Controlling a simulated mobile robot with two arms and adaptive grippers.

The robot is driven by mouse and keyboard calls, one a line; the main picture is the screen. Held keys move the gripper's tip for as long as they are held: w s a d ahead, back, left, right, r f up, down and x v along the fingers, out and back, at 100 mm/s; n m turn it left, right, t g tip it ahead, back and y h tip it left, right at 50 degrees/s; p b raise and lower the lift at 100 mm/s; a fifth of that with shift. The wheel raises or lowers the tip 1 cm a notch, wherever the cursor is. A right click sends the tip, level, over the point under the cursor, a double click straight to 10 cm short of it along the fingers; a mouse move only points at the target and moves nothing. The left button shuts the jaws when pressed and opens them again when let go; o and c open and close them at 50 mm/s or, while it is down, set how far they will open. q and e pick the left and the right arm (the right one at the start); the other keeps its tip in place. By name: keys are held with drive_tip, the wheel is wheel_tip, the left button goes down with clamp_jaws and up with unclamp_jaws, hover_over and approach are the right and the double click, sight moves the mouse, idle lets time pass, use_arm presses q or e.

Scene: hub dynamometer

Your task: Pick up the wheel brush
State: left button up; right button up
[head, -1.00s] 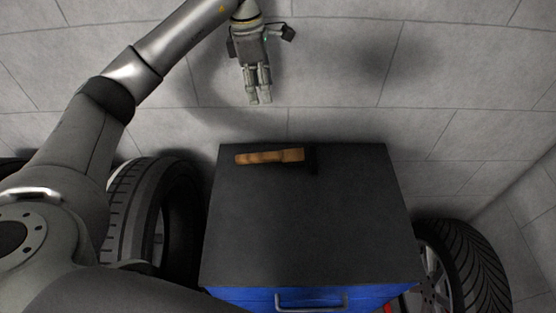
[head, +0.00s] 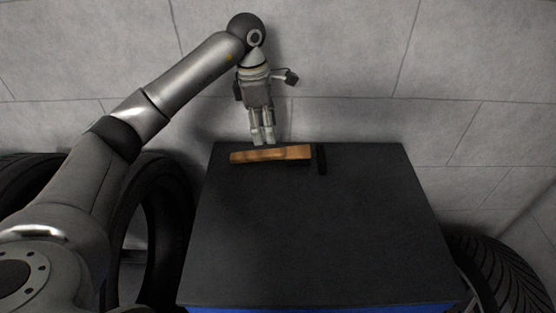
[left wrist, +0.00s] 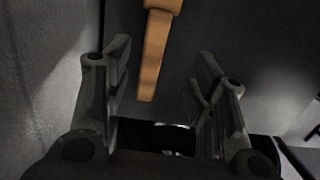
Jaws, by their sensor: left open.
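The wheel brush (head: 270,154) lies near the back edge of the dark cabinet top (head: 310,235). My left gripper (head: 263,142) is just behind and above the handle in the head view, fingers pointing down. In the left wrist view the open fingers (left wrist: 160,85) stand either side of the handle (left wrist: 153,60), whose end shows between them, without visible contact. My right gripper is not in view.
Tyres stand on both sides of the cabinet, one at left (head: 150,235) and one at right (head: 495,270). A grey tiled wall (head: 350,60) is behind it.

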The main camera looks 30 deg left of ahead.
sight(271, 151)
use_arm(q)
drive_tip(key=f, duration=0.4)
drive_tip(key=shift+w+d+f+p, duration=0.1)
drive_tip(key=shift+w+d+p, duration=0.05)
drive_tip(key=shift+d+p, duration=0.15)
drive_tip(key=f+p, duration=0.1)
drive_tip(key=f, duration=0.3)
drive_tip(key=shift+w+d+f+p, duration=0.1)
drive_tip(key=shift+w+d+p, duration=0.05)
drive_tip(key=shift+w+p, duration=0.25)
drive_tip(key=shift+f, duration=0.45)
drive_tip(key=shift+w, duration=0.1)
clamp_jaws()
